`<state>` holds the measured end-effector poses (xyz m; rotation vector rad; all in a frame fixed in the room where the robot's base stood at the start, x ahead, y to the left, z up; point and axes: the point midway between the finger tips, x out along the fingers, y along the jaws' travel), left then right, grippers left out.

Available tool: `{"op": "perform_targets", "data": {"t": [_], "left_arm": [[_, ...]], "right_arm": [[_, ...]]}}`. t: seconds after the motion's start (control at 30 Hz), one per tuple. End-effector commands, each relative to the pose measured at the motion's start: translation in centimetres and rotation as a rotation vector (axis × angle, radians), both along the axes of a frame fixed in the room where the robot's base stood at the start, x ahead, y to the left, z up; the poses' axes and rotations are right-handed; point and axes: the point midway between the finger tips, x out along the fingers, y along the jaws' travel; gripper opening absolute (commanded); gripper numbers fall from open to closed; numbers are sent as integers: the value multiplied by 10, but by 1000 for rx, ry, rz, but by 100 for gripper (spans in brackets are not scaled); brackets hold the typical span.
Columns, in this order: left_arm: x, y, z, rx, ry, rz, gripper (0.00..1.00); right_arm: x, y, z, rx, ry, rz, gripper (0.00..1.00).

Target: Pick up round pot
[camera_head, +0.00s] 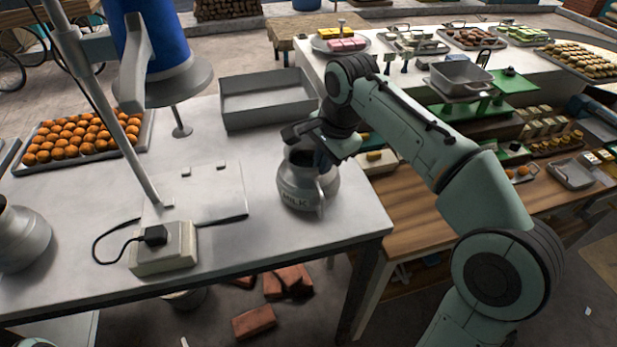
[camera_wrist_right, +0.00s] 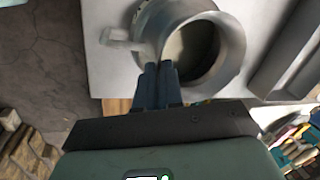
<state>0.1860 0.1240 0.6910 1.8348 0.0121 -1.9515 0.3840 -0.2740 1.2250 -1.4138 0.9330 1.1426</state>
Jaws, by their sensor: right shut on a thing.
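The round pot (camera_head: 299,188) is a grey metal milk pot with a wide open mouth and the word MILK on its side. It stands upright on the right part of the white table in the head view. My right gripper (camera_head: 322,158) reaches down to the pot's mouth and is shut on its rim. In the right wrist view the right gripper's fingers (camera_wrist_right: 158,82) meet at the near edge of the pot's mouth, beside its handle. The pot (camera_wrist_right: 232,45) shows a dark inside there. My left gripper is not in view.
An empty grey tray (camera_head: 265,105) stands behind the pot. A stand with a blue container (camera_head: 165,40) and a corded box (camera_head: 165,250) is at left. A tray of orange balls (camera_head: 80,135) lies far left. Another metal pot (camera_head: 20,238) is at the left edge.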

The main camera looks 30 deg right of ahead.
Motion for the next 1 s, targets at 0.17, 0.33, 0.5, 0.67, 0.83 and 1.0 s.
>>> {"op": "perform_targets", "data": {"t": [0.17, 0.33, 0.5, 0.67, 0.83, 1.0], "left_arm": [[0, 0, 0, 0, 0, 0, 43], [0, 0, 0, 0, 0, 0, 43], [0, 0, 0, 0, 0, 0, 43], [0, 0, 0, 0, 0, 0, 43], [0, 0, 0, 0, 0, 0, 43], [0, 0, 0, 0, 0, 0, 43]], "right_arm": [[0, 0, 0, 0, 0, 0, 0], [0, 0, 0, 0, 0, 0, 0], [0, 0, 0, 0, 0, 0, 0], [0, 0, 2, 1, -6, 0, 0], [0, 0, 2, 1, -6, 0, 0], [1, 0, 10, 0, -8, 0, 0]]}}
